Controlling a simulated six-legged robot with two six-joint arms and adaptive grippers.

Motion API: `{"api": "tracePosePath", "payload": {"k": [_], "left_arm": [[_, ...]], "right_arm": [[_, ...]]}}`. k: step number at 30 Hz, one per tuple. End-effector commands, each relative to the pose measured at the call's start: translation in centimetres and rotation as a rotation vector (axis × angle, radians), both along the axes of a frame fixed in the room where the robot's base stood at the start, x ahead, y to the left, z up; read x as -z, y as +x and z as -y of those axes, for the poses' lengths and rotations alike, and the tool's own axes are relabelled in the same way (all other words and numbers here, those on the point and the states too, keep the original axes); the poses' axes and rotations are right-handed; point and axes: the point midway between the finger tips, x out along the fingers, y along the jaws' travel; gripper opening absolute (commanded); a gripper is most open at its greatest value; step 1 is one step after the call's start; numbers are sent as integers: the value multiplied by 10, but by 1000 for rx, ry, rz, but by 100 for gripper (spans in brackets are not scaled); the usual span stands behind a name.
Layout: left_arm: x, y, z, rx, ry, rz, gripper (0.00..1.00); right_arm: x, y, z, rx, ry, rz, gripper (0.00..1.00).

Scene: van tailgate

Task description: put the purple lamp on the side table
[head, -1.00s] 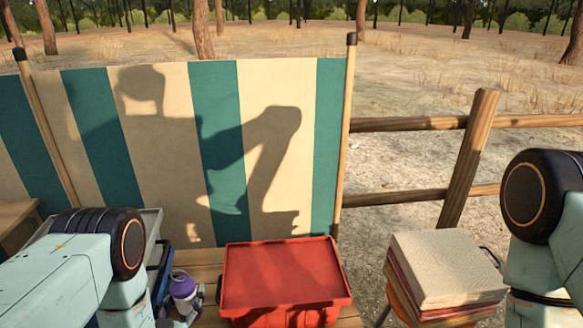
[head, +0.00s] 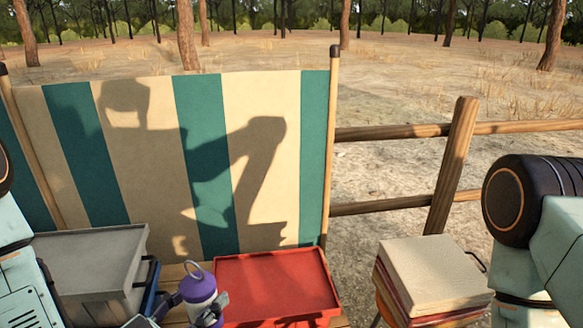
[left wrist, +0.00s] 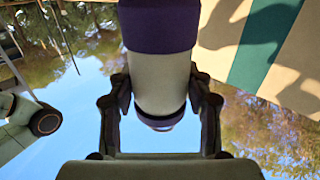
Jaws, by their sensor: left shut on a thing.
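The purple lamp (head: 199,289) has a pale body, a purple top and a ring handle. My left gripper (head: 207,311) is shut around its body and holds it upright, just left of the red box in the head view. In the left wrist view the lamp (left wrist: 160,80) sits between both fingers (left wrist: 160,100), with its ring end toward the bottom of the picture. I cannot tell which surface is the side table; a strip of wooden planks (head: 172,272) shows behind the lamp. My right gripper is out of view.
A red box with a rimmed flat top (head: 278,283) stands at the centre. A grey lidded bin (head: 90,262) is at left. A stack of folded cloths or cushions (head: 432,272) is at right. A striped windbreak (head: 205,150) and a wooden fence (head: 455,165) stand behind.

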Motion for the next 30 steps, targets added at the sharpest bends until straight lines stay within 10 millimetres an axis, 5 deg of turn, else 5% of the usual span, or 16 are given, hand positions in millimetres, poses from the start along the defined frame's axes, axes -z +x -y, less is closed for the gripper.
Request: {"api": "tracePosePath", "payload": {"k": [11, 19, 24, 30], "left_arm": [[19, -11, 4, 14, 1, -6, 4], [95, -17, -2, 2, 4, -3, 4], [147, -1, -26, -96, 2, 1, 4], [186, 26, -58, -251, 0, 4, 4]], "right_arm": [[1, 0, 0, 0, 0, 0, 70], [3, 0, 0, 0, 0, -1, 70], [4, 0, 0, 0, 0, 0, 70], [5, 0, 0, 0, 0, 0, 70]]}}
